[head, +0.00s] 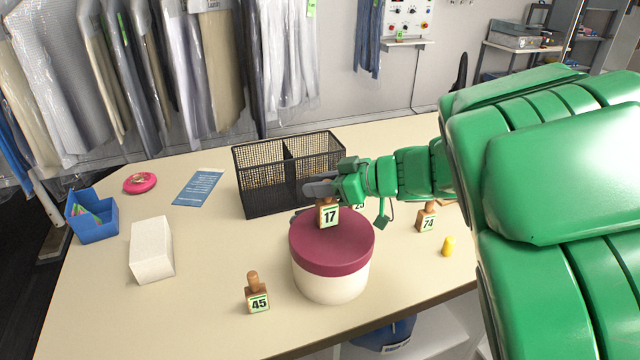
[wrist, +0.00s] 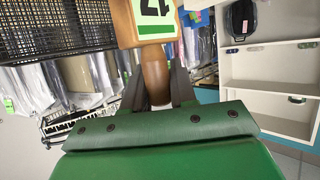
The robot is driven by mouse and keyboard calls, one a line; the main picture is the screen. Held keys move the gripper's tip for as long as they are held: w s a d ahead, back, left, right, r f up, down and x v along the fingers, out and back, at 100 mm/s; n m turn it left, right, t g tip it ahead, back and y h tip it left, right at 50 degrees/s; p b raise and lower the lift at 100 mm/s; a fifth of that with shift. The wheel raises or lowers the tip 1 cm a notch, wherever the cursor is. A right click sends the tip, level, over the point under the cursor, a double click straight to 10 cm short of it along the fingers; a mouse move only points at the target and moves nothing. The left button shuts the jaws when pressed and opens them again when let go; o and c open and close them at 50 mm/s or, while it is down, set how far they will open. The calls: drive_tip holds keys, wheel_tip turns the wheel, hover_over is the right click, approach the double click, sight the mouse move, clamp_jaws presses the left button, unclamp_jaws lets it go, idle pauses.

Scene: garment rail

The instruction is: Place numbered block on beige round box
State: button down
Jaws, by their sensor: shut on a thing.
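The block numbered 17 (head: 328,215) has a wooden handle and shows in the head view at the top of the round box (head: 332,277). The box has a beige body and a dark red lid. My gripper (head: 322,190) is shut on the block's handle, above the lid. In the wrist view the handle (wrist: 155,72) is between the dark fingers, with the number label beyond it. I cannot tell whether the block's base touches the lid. Other numbered blocks stand on the table: 45 (head: 258,297) in front and 74 (head: 427,217) to the right. Another is mostly hidden behind my gripper.
A black mesh basket (head: 262,180) stands behind the round box. A white block (head: 152,250), a blue bin (head: 92,222), a blue leaflet (head: 197,187) and a pink round item (head: 140,183) lie left. A small yellow object (head: 449,246) is right. The table's front left is clear.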

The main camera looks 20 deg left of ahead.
drive_tip(key=c, duration=0.9)
unclamp_jaws()
drive_tip(key=shift+f, duration=0.1)
drive_tip(key=shift+r, duration=0.2)
drive_tip(key=v, duration=1.2)
drive_tip(key=shift+f, duration=0.1)
